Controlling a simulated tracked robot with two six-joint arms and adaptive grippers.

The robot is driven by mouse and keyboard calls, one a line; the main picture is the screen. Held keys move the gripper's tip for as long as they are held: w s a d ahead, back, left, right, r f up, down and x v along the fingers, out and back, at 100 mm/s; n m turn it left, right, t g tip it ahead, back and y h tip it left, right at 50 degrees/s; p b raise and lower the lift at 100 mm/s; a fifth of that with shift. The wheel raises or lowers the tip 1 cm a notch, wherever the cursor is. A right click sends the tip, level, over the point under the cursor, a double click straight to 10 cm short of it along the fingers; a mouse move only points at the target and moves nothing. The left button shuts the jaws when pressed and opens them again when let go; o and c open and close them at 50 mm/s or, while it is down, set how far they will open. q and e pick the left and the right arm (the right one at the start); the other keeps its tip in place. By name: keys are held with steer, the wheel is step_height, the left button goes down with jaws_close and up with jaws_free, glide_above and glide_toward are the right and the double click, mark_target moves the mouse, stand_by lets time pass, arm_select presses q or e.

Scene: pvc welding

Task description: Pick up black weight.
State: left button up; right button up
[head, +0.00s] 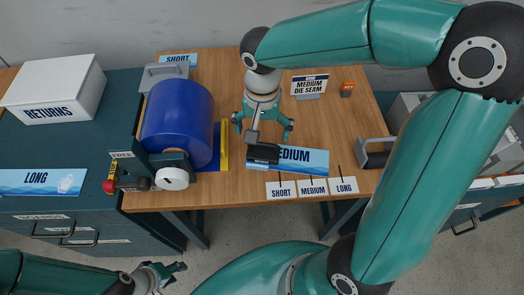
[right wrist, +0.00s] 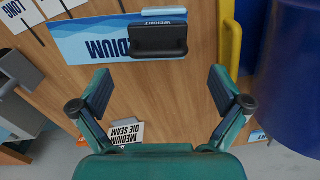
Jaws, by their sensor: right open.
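The black weight (head: 264,154) lies on the left part of the blue and white MEDIUM card on the table. It shows in the right wrist view (right wrist: 158,41) as a dark block with a raised bar and a strip reading WEIGHT at its far edge. My right gripper (head: 262,127) is open and empty above the table, its fingers spread on either side. In the right wrist view the gripper (right wrist: 160,90) has bare wood between its fingers, and the weight is beyond the fingertips, apart from them. My left gripper (head: 168,274) is at the bottom left, partly seen, away from the weight.
A large blue roll (head: 177,122) stands left of the weight, with a yellow strip (head: 224,146) between them. SHORT, MEDIUM and LONG cards (head: 312,187) line the front edge. A MEDIUM DIE SEAM sign (head: 310,85) stands behind. Bare wood lies right of the MEDIUM card.

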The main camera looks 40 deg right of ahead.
mark_target(263, 145)
steer(key=shift+d+f, duration=0.15)
steer(key=shift+f, duration=3.45)
steer(key=c, duration=1.5)
steer(key=shift+r, duration=0.1)
steer(key=shift+c, duration=0.8)
steer(key=shift+w, duration=0.1)
